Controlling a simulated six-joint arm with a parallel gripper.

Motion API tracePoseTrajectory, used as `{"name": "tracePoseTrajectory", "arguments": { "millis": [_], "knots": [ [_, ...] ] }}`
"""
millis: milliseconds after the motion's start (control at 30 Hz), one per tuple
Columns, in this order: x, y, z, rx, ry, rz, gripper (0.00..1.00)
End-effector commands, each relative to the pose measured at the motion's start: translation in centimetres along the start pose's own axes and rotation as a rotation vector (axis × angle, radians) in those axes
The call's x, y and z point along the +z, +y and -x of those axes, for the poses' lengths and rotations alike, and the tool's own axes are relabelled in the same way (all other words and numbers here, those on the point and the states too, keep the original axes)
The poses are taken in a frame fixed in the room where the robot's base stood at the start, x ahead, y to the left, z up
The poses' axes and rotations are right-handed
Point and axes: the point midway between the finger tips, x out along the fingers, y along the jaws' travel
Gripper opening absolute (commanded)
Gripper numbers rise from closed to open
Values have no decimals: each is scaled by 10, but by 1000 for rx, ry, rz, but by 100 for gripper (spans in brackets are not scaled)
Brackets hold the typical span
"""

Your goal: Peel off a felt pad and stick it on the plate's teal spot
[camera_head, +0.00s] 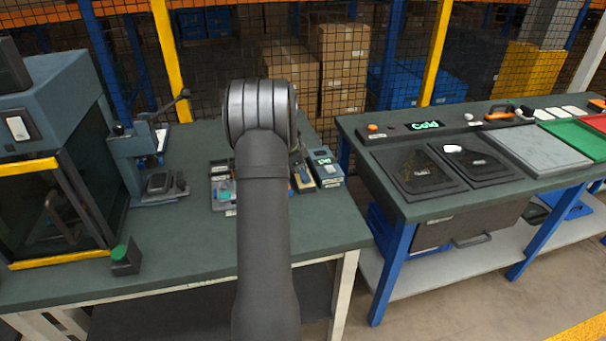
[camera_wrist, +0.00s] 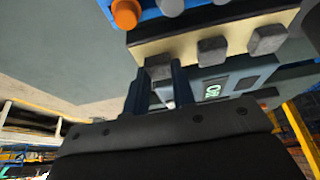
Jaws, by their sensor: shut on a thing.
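In the wrist view my gripper (camera_wrist: 157,84) has its two dark fingers around the leftmost grey felt pad (camera_wrist: 158,66) and is shut on it. This pad is at the front edge of a beige strip (camera_wrist: 185,40). Two more grey felt pads, a middle one (camera_wrist: 212,49) and a right one (camera_wrist: 266,39), sit along the same strip. I cannot tell whether the held pad is still stuck to the strip. In the head view my arm hides the gripper and the pads.
A grey-blue box with a green display (camera_wrist: 212,91) is close beside the fingers; it also shows in the head view (camera_head: 325,168). An orange knob (camera_wrist: 125,13) is above left. A lever press (camera_head: 155,160) stands left on the bench (camera_head: 185,235). The bench front is mostly clear.

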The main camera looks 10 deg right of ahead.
Motion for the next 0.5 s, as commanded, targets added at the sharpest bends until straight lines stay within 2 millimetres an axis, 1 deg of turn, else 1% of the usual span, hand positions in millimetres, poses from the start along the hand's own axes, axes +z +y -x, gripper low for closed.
{"name": "tracePoseTrajectory", "arguments": {
  "millis": [500],
  "knots": [
    [-12, 0, 29, -1, 0, -2, 0]
  ]
}}
